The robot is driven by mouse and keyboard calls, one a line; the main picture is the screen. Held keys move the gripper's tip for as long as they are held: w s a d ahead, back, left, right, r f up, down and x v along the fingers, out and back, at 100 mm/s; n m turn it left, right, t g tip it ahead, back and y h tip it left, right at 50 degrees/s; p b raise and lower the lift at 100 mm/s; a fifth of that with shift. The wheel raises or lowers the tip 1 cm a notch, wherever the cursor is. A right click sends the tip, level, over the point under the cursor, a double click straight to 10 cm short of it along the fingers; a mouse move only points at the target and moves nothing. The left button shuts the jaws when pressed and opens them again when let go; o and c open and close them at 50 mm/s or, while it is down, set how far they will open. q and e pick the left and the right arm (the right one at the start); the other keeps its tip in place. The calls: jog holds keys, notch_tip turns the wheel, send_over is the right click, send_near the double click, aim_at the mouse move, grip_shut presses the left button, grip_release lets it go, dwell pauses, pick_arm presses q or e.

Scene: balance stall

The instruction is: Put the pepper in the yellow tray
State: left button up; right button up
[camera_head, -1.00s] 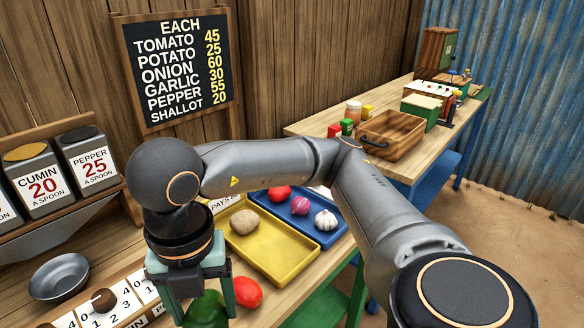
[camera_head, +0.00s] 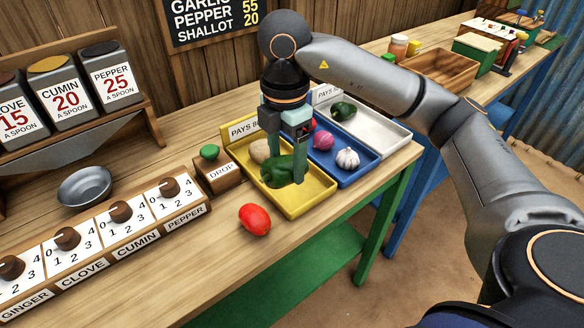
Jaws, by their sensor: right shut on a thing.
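The dark green pepper (camera_head: 276,173) is between the fingers of my right gripper (camera_head: 286,178), which is shut on it. Pepper and fingertips are over the inside of the yellow tray (camera_head: 317,199), low down. I cannot tell whether the pepper touches the tray floor. A potato (camera_head: 260,151) lies in the same tray behind the pepper, partly hidden by the gripper. My left gripper is not in view.
The blue tray (camera_head: 357,176) holds an onion (camera_head: 323,140) and garlic (camera_head: 347,159). Another green pepper (camera_head: 343,111) is in the white tray (camera_head: 385,139). A DROP box (camera_head: 218,174) stands left.

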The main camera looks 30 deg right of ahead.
jog(key=w+d+f, duration=0.1)
jog(key=w+f, duration=0.1)
jog(key=w+d+f, duration=0.1)
jog(key=d+f, duration=0.1)
jog(key=w+d+f, duration=0.1)
jog(key=w+f, duration=0.1)
jog(key=shift+w+d, duration=0.3)
jog(key=shift+d, duration=0.05)
jog(key=shift+w+d+f, duration=0.25)
jog(key=shift+w+f, duration=0.05)
jog(key=shift+f, duration=0.2)
notch_tip(320, 180, down, 3)
jog(key=shift+w+d+f, duration=0.1)
jog(key=shift+w+d, duration=0.05)
jog(key=shift+f, duration=0.15)
jog(key=shift+f, duration=0.2)
jog(key=o, duration=1.3)
jog(key=shift+r, duration=0.1)
